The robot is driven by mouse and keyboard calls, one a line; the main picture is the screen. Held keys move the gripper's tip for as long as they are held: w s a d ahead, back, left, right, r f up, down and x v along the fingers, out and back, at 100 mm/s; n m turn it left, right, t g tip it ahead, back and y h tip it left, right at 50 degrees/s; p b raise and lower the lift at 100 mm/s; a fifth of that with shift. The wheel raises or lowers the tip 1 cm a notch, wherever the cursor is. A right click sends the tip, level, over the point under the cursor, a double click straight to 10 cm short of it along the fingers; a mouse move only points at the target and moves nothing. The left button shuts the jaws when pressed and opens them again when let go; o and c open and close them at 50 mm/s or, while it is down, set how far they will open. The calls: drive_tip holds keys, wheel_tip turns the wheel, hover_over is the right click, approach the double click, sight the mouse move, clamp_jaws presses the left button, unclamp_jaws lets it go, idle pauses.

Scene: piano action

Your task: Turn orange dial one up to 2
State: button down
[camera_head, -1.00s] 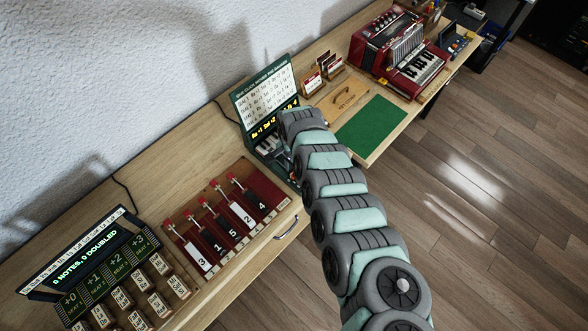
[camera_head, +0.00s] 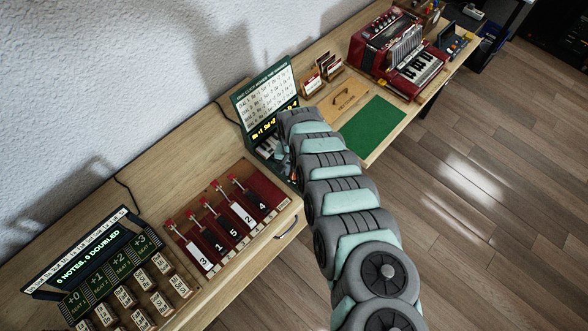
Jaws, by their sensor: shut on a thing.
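The green dial box (camera_head: 264,99) stands open on the bench, its lid carrying a printed card with several lines. A yellow lit readout (camera_head: 263,131) runs below the card; its text is too small to read surely. My arm (camera_head: 335,180) comes from the lower right and ends at the front of this box. My gripper (camera_head: 283,161) shows only as a dark sliver beside the arm's last link, low at the box front. It is shut on a dial there, but the arm hides the jaws and dial. I cannot make out the dial's colour or setting.
A red panel with numbered levers (camera_head: 228,217) lies left of the box. A dark display unit with tiles (camera_head: 105,262) stands further left. Right of the box are card holders (camera_head: 322,72), a green mat (camera_head: 372,127) and a red accordion (camera_head: 398,55).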

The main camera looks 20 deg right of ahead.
drive_tip(key=n, duration=0.6)
drive_tip(key=shift+n, duration=0.3)
drive_tip(key=n+b, duration=0.1)
drive_tip(key=n, duration=0.4)
drive_tip(key=shift+n, duration=0.3)
drive_tip(key=c, duration=1.1)
unclamp_jaws()
drive_tip(key=shift+r, duration=0.1)
drive_tip(key=shift+w+r, duration=0.1)
drive_tip(key=shift+r, duration=0.45)
wheel_tip(320, 180, up, 10)
drive_tip(key=shift+f, duration=0.2)
